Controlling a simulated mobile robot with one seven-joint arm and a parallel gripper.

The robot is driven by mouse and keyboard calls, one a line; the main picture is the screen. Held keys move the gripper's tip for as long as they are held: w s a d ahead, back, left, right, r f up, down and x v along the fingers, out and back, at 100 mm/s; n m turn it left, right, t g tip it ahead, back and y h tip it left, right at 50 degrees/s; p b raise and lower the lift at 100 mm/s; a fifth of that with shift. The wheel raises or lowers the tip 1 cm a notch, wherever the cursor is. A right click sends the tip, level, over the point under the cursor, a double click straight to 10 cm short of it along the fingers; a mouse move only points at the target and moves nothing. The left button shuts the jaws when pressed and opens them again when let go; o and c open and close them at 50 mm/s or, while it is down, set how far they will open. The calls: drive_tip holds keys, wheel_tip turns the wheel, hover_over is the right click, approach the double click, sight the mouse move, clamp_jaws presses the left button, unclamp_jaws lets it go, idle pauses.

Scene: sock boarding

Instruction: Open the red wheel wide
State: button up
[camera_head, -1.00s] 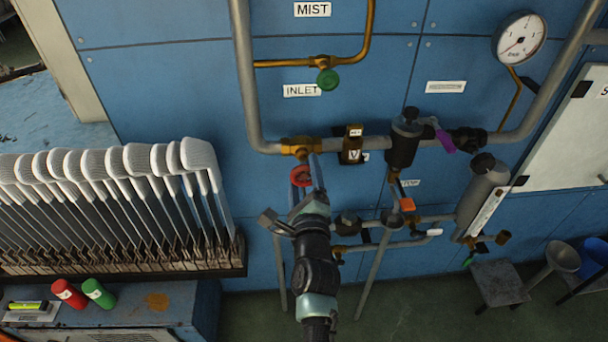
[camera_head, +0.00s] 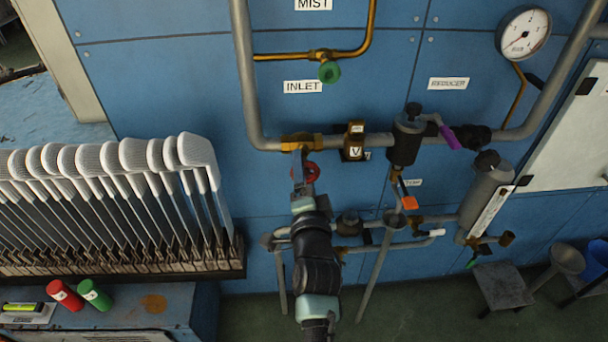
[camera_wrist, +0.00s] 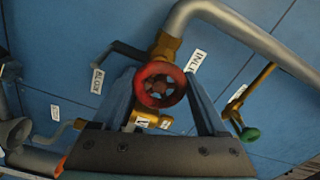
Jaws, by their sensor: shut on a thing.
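The red wheel (camera_head: 311,171) sits on a brass valve (camera_head: 300,142) on the grey pipe, below the INLET label. In the wrist view the red wheel (camera_wrist: 160,86) faces the camera, with its spokes and hub in plain sight. My gripper (camera_wrist: 160,88) has one finger on each side of the wheel and is shut on its rim. In the head view my gripper (camera_head: 304,172) reaches up from below, and its fingers and wrist hide part of the wheel's left side.
A smaller green wheel (camera_head: 329,72) sits on the brass pipe above. A purple lever (camera_head: 449,137), an orange handle (camera_head: 409,202) and a pressure gauge (camera_head: 523,33) are to the right. A rack of white sock boards (camera_head: 120,262) stands to the left.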

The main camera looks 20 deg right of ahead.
drive_tip(key=n+b, duration=0.1)
drive_tip(key=n, duration=0.1)
drive_tip(key=n+b, duration=0.1)
drive_tip(key=n, duration=0.1)
drive_tip(key=shift+f+n, duration=0.2)
drive_tip(key=shift+n, duration=0.1)
drive_tip(key=n+b, duration=0.2)
drive_tip(key=n, duration=0.2)
drive_tip(key=shift+d+n, duration=0.1)
drive_tip(key=shift+n, duration=0.2)
drive_tip(key=n+b, duration=0.1)
drive_tip(key=n, duration=0.2)
drive_tip(key=n+b, duration=0.1)
drive_tip(key=n, duration=0.4)
drive_tip(key=shift+s, duration=0.1)
drive_tip(key=n+b, duration=0.1)
drive_tip(key=n, duration=0.3)
drive_tip(key=shift+d+r+n, duration=0.1)
drive_tip(key=shift+n, duration=0.2)
drive_tip(key=n, duration=0.4)
drive_tip(key=shift+b, duration=0.3)
drive_tip(key=n, duration=0.5)
drive_tip(key=shift+r+n, duration=0.1)
drive_tip(key=shift+n, duration=1.8)
